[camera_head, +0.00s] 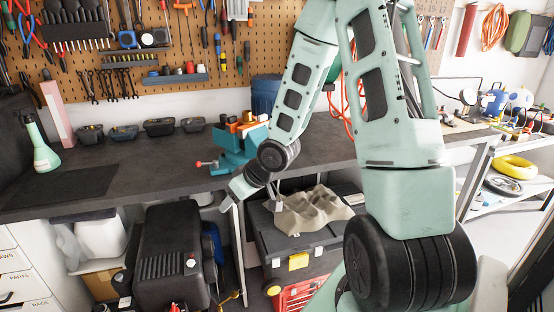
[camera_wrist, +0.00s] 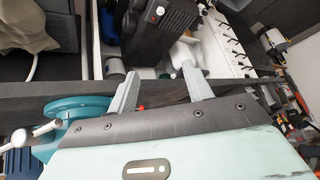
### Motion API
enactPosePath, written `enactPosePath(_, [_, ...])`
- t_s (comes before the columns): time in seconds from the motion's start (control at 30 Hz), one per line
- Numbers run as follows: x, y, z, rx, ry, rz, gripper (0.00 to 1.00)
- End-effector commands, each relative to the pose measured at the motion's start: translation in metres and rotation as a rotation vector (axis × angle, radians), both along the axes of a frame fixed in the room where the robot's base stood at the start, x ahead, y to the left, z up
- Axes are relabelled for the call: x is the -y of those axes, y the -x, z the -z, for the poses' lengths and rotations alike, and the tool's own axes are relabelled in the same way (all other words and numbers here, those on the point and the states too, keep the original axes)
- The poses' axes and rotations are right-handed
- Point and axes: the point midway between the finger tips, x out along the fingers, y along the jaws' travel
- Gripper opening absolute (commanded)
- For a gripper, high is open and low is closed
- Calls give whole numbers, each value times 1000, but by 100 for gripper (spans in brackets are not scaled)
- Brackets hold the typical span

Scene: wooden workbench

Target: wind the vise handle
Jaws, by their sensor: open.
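The teal vise (camera_head: 230,141) stands at the front edge of the dark workbench, partly hidden behind my arm. My gripper (camera_head: 236,189) is just below and to the right of the handle, in front of the bench edge, apart from the red end. In the wrist view my gripper (camera_wrist: 160,80) has its two grey fingers spread with nothing held between them. A teal round part with pale metal rods (camera_wrist: 75,108) shows at left there. A small red spot shows near the base of the fingers; I cannot tell what it is.
The workbench (camera_head: 160,181) is clear left of the vise, with several small bins (camera_head: 160,127) at the back. A green spray bottle (camera_head: 41,147) stands far left. Below the bench are a black machine (camera_head: 170,250) and a toolbox with a beige cloth (camera_head: 312,211).

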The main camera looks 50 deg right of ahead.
Motion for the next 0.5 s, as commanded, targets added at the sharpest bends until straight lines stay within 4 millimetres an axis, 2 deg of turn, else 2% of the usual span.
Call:
enactPosePath(0.03, [24, 0, 9, 36, -39, 47, 50])
enactPosePath(0.27, [106, 11, 19, 271, -208, 204, 50])
enactPosePath(0.5, [183, 54, 11, 580, -376, 370, 50])
